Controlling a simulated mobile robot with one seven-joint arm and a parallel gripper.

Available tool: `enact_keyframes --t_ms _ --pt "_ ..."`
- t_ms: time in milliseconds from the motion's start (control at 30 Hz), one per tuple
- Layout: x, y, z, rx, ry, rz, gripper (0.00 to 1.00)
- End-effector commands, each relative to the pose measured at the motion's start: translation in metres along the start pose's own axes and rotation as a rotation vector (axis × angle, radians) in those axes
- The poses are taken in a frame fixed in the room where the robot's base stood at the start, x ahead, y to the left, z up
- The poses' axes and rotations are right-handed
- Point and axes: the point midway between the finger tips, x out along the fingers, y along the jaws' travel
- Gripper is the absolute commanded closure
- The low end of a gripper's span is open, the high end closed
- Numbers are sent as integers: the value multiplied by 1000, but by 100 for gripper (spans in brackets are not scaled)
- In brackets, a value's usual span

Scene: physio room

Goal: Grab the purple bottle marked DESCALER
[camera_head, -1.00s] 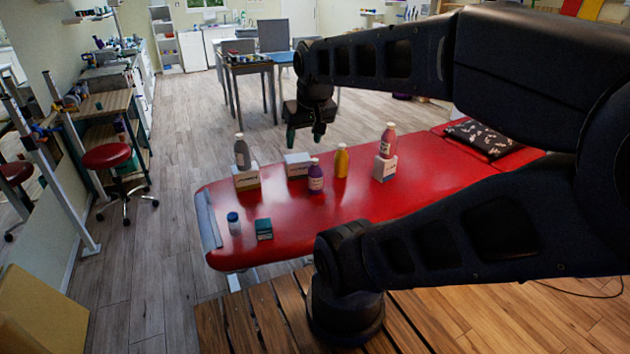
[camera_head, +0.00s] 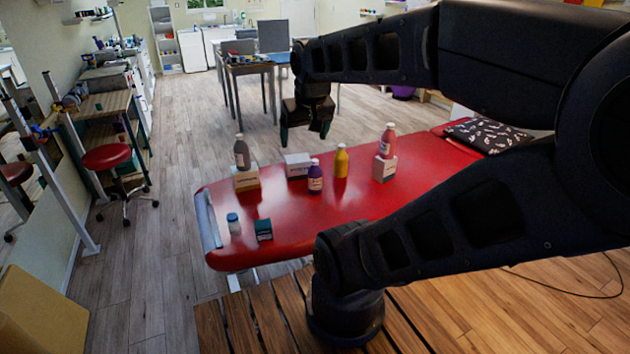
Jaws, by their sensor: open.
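The purple bottle (camera_head: 315,178) stands upright on the red treatment table (camera_head: 270,228). It has a pale label, too small to read, and a pinkish cap. My gripper (camera_head: 303,140) hangs above the table with its fingers pointing down. It is open and empty, above and slightly left of the bottle in the picture, and apart from it. I cannot tell its exact depth relative to the bottle.
A yellow bottle (camera_head: 341,161) stands close right of the purple one, and a white box (camera_head: 297,165) lies behind-left. A grey bottle (camera_head: 241,152) and a pink bottle (camera_head: 387,140) stand on boxes.

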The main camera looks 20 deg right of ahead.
Motion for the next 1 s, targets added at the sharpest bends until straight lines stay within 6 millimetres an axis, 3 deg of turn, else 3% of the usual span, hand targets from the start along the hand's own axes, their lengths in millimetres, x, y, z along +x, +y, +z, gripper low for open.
enact_keyframes --t_ms 567,1000 --pt "78 54 -116 268 -29 238 17" --pt "173 98 -188 439 -16 332 17"
